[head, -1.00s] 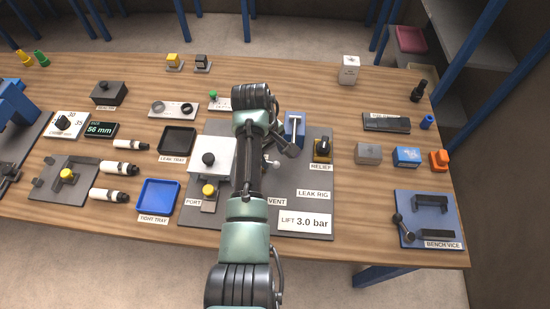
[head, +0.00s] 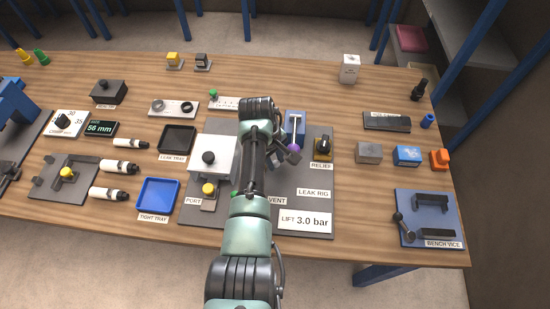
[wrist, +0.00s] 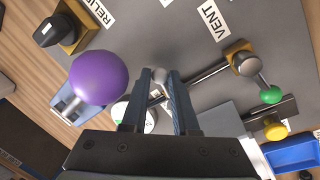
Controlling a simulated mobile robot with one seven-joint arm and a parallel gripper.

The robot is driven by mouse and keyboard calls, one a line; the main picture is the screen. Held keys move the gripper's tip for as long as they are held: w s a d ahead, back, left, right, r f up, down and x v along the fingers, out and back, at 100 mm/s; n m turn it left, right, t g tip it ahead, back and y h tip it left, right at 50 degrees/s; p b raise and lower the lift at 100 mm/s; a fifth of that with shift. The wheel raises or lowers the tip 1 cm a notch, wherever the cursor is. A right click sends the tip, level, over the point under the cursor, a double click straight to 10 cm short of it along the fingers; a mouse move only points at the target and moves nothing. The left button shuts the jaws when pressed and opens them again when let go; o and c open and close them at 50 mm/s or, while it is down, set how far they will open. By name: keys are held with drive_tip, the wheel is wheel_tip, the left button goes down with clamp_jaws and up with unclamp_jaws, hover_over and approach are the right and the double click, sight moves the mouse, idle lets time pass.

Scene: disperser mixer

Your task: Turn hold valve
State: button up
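My gripper (wrist: 160,73) points down at the leak rig plate (wrist: 190,20) in the wrist view. A metal pipe (wrist: 210,73) runs from there to a brass valve with a green-knobbed lever (wrist: 270,95) near the VENT label (wrist: 212,19).
A purple ball (wrist: 98,78) stands close beside the fingers; it also shows in the head view (head: 294,147). The relief valve (head: 323,147) is to its right. A white block (head: 212,160) stands left of my arm. A round white-faced part (wrist: 148,120) is partly hidden behind my fingers.

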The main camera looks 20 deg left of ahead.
clamp_jaws()
drive_tip(key=m, duration=0.1)
drive_tip(key=s+m, duration=0.1)
drive_tip(key=m, duration=0.2)
drive_tip(key=shift+s+a+m+g+h, duration=0.25)
drive_tip(key=shift+s+m+g+h, duration=0.05)
drive_tip(key=shift+m+h, duration=0.1)
drive_tip(key=m, duration=0.1)
drive_tip(key=s+m, duration=0.1)
drive_tip(key=m, duration=0.1)
drive_tip(key=shift+a+m+g, duration=0.3)
drive_tip(key=shift+a, duration=0.05)
drive_tip(key=m, duration=0.1)
drive_tip(key=s+a+m+b, duration=0.1)
drive_tip(key=m, duration=0.1)
drive_tip(key=shift+m+g, duration=0.3)
drive_tip(key=shift+s+a+r+m+g+b, duration=0.15)
drive_tip(key=shift+a+m+b, duration=0.25)
drive_tip(key=shift+m, duration=0.55)
drive_tip(key=shift+a+f+m+g+b, duration=0.1)
drive_tip(key=shift+a+m+g+b, duration=0.15)
drive_tip(key=shift+m+b, duration=0.5)
drive_tip(key=shift+r+m, duration=0.1)
drive_tip(key=shift+m, duration=0.3)
drive_tip(key=o, duration=0.9)
unclamp_jaws()
drive_tip(key=shift+s, duration=0.1)
drive_tip(key=shift+c, duration=0.2)
